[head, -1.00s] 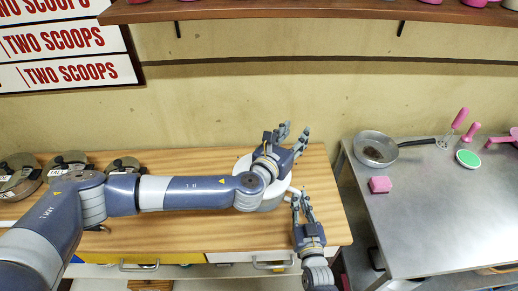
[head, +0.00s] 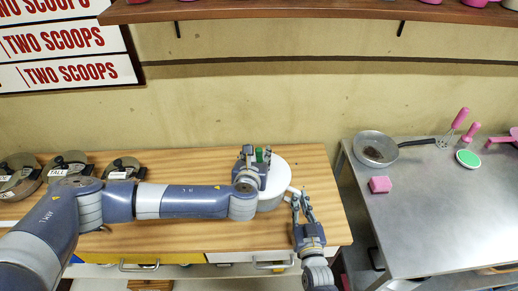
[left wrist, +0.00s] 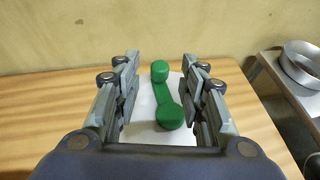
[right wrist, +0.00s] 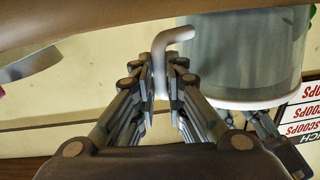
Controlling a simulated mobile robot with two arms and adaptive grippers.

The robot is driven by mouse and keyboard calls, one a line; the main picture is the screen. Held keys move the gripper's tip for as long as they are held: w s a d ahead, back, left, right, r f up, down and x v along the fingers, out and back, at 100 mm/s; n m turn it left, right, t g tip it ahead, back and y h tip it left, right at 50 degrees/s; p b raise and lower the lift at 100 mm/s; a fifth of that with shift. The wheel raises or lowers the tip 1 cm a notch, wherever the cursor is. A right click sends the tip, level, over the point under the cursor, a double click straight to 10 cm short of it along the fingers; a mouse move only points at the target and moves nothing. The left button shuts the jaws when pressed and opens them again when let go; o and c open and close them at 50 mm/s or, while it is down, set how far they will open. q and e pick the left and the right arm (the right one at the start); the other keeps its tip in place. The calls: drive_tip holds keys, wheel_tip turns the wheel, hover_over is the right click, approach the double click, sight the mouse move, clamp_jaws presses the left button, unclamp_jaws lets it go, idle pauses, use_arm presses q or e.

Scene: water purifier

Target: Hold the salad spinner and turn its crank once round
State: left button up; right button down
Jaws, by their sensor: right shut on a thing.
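The salad spinner (head: 277,186) stands on the wooden counter, with a round white lid and a clear body (right wrist: 235,60). Its green crank (left wrist: 164,92) has a knob at each end and lies on the lid, partly hidden in the head view (head: 259,155). My left gripper (head: 256,152) is over the lid. Its open fingers are on either side of the crank, with a gap on both sides in the left wrist view. My right gripper (head: 302,198) is shut on the spinner's white side handle (right wrist: 161,62).
Several lidded metal pots (head: 68,165) stand at the counter's left. A metal table (head: 440,215) on the right, beyond a gap, holds a pan (head: 372,146), a pink block (head: 380,184) and pink-handled utensils. A shelf (head: 300,10) runs above.

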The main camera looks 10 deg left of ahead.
sight(259, 150)
use_arm(q)
drive_tip(key=shift+x, duration=2.5)
clamp_jaws()
